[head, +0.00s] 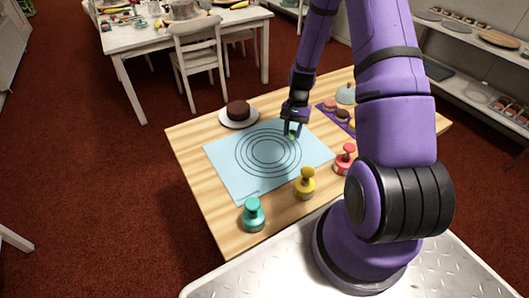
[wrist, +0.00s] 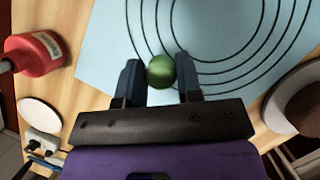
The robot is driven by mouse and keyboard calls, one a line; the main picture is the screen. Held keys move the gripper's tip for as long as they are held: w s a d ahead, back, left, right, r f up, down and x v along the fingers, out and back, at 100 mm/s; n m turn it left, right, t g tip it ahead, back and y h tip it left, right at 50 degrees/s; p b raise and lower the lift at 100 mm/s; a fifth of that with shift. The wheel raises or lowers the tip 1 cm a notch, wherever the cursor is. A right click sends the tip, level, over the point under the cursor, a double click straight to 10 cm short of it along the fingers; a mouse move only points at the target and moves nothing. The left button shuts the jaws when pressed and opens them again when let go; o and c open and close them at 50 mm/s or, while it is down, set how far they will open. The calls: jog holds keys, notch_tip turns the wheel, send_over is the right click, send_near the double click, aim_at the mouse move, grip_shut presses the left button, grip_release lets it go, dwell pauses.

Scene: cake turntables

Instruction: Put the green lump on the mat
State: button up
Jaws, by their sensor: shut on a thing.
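My gripper (head: 292,131) is shut on a green lump (wrist: 161,71), which sits between the two fingertips in the wrist view. In the head view only a small bit of the green lump (head: 291,136) shows below the fingers. The light blue mat (head: 226,165) with dark concentric rings lies on the wooden table. The gripper is over the mat's upper right part, near its edge. The mat (wrist: 100,75) also fills much of the wrist view behind the lump. I cannot tell whether the lump touches the mat.
A chocolate cake (head: 238,110) on a white plate is at the back left.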

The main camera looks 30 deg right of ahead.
jog(key=s+d+m, duration=0.1)
jog(key=s, duration=0.1)
jog(key=s+d+m+t, duration=0.1)
jog(key=s+d+m, duration=0.1)
jog(key=s+d+m+y, duration=0.1)
jog(key=s+d+m, duration=0.1)
jog(key=s, duration=0.1)
jog(key=shift+d+f+t, duration=0.2)
jog(key=shift+f+t, duration=0.05)
jog(key=shift+t, duration=0.15)
jog(key=shift+s+d+m, duration=0.1)
jog(key=shift+s+m, duration=0.3)
jog(key=shift+m, duration=0.1)
send_near(270, 158)
jog(key=shift+s+a+f, duration=0.3)
jog(key=shift+a+f, duration=0.05)
jog(key=shift+f, duration=0.2)
jog(key=shift+s+a+f, duration=0.25)
jog(key=shift+a+f, duration=0.1)
jog(key=shift+f, duration=0.2)
jog(key=shift+w+a+f, duration=0.1)
jog(key=shift+a+f, duration=0.05)
jog(key=shift+f, duration=0.75)
jog(key=shift+w+a+f, duration=0.1)
jog(key=shift+a+f, duration=0.1)
jog(key=shift+f, duration=0.7)
jog(key=shift+f, duration=0.15)
jog(key=o, duration=0.9)
